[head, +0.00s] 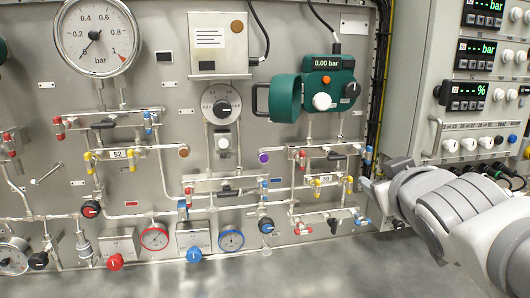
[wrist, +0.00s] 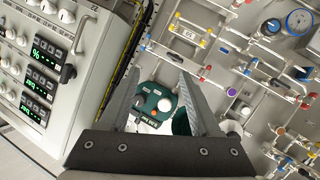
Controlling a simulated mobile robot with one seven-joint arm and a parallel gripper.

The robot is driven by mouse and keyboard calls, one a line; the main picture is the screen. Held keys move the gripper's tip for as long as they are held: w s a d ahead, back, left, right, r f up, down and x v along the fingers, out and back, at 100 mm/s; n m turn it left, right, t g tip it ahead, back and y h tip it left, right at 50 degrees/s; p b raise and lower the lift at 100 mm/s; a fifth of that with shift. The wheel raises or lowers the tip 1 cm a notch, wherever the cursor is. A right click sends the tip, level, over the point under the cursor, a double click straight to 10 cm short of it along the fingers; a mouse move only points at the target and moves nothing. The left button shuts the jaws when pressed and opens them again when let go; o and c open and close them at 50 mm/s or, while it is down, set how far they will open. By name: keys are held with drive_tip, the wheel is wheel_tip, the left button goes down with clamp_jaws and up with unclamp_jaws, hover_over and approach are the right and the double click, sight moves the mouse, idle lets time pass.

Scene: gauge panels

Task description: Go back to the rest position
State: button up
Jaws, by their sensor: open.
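My gripper (wrist: 160,68) is open in the wrist view, its two grey fingers spread with nothing between them. Past the fingers, the green device (wrist: 152,105) on the gauge panel shows, apparently apart from them. In the head view my arm reaches in from the right, its end close to the lower right of the gauge panel (head: 160,85). The fingers are mostly hidden there by the wrist. The green device (head: 328,85) reads 0.00 bar and sits above and left of my arm's end. No rest position is marked in either view.
Pipes with coloured valve handles cover the panel, with a large bar gauge (head: 95,38) at upper left. A grey instrument rack (head: 430,100) with green displays stands at the right, close above my arm. A bare grey surface (head: 300,275) lies below the panel.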

drive_tip(key=s+a+f+m+g+y, duration=0.1)
drive_tip(key=s+a+f+g, duration=0.2)
drive_tip(key=s+f, duration=0.4)
drive_tip(key=s+a+f+m+g+y, duration=0.1)
drive_tip(key=s+a+f+m+g, duration=0.1)
drive_tip(key=s+f+g, duration=0.4)
wheel_tip(320, 180, down, 2)
drive_tip(key=shift+s+a+f, duration=0.2)
drive_tip(key=shift+s+a, duration=0.4)
drive_tip(key=shift+s, duration=0.65)
